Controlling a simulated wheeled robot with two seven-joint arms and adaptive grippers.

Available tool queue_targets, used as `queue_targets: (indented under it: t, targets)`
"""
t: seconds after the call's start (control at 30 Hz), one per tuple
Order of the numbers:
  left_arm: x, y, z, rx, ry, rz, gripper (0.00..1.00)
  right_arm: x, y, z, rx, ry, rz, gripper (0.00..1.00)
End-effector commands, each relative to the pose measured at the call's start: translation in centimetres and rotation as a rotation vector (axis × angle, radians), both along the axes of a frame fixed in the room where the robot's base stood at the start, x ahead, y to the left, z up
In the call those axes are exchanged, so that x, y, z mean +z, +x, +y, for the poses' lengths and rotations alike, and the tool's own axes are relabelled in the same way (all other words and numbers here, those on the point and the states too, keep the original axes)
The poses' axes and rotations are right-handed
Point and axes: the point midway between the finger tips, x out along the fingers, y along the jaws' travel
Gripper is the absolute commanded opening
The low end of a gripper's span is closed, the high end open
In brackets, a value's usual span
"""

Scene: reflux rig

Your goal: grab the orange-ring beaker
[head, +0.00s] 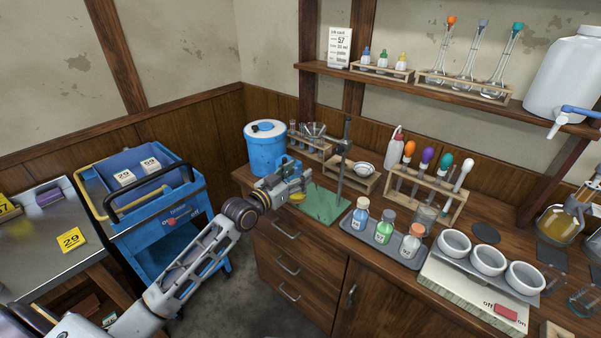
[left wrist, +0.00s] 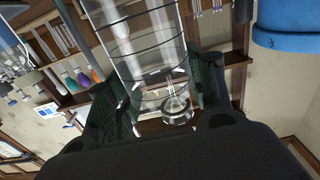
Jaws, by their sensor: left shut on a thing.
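My left gripper (head: 292,185) reaches over the counter beside the blue drum, near the green stand base. In the left wrist view my left gripper (left wrist: 168,100) is shut on a clear glass vessel (left wrist: 150,50) with dark lines around it, one finger on each side. A small yellow-orange patch (head: 297,197) shows just under the gripper in the head view. I cannot tell if it is a ring on the held glass. Another clear glass beaker (head: 425,217) stands behind the bottle tray, with no ring colour I can make out. My right gripper is not in view.
The stand's green base (head: 322,205) and upright rod (head: 343,160) are right of the gripper. The blue drum (head: 265,148) is close behind it. A tray of bottles (head: 367,237), a dropper rack (head: 440,192) and white bowls (head: 488,260) crowd the counter's right side.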

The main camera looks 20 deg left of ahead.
Motion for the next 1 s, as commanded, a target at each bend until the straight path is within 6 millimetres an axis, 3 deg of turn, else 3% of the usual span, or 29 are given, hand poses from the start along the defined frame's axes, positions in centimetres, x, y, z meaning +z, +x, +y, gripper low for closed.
queue_targets:
  t: [0.47, 1.0]
  targets:
    - [0.0, -2.8, 1.0, 0.000, 0.001, 0.001, 0.12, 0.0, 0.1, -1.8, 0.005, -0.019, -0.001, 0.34]
    - [0.0, -5.7, 2.0, 0.000, 0.001, 0.000, 0.12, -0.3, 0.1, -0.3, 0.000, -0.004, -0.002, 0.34]
